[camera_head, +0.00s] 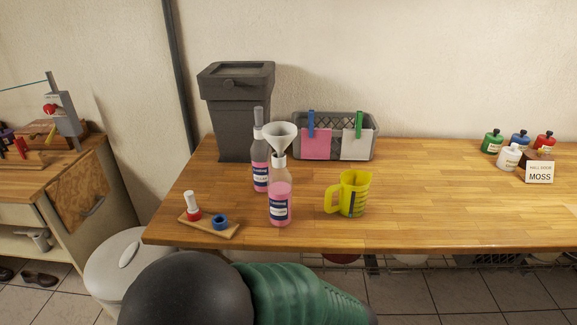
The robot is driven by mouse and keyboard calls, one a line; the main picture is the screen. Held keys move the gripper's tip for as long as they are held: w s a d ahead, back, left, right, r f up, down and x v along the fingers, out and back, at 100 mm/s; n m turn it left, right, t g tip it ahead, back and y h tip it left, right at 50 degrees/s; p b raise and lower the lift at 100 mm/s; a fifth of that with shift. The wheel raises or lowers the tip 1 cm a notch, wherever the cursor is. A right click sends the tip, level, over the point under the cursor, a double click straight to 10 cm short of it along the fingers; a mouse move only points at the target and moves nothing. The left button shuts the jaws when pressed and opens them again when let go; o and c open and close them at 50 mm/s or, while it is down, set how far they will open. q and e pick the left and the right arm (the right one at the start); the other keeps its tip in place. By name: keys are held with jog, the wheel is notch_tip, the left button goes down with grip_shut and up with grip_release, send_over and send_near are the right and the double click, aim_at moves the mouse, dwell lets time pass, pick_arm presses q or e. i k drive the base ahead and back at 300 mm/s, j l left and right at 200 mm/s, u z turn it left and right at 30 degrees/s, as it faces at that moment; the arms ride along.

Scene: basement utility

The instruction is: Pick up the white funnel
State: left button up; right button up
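The white funnel (281,132) is upright, with its spout in the neck of a clear bottle of pink liquid (279,204) near the front of the wooden table (430,210). A second bottle of pink liquid (260,170), with a grey top, stands just behind and to the left, partly hidden by the front bottle and funnel. Neither of my grippers is in view.
A yellow measuring jug (352,195) stands right of the bottles. A small wooden tray (232,231) holds caps at left. Behind are a dark grey bin (236,115) and grey basket (368,142). Small bottles (510,157) stand far right. The table's right-centre is clear.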

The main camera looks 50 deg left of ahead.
aim_at(279, 135)
jog(key=j+u, duration=0.1)
jog(key=u, duration=0.3)
jog(key=i+u, duration=0.1)
jog(key=u, duration=0.3)
jog(key=j+u, duration=0.1)
jog(key=u, duration=0.3)
jog(key=i+u, duration=0.1)
jog(key=u, duration=0.3)
jog(key=i, duration=0.2)
jog(key=j+u, duration=0.05)
jog(key=j, duration=0.05)
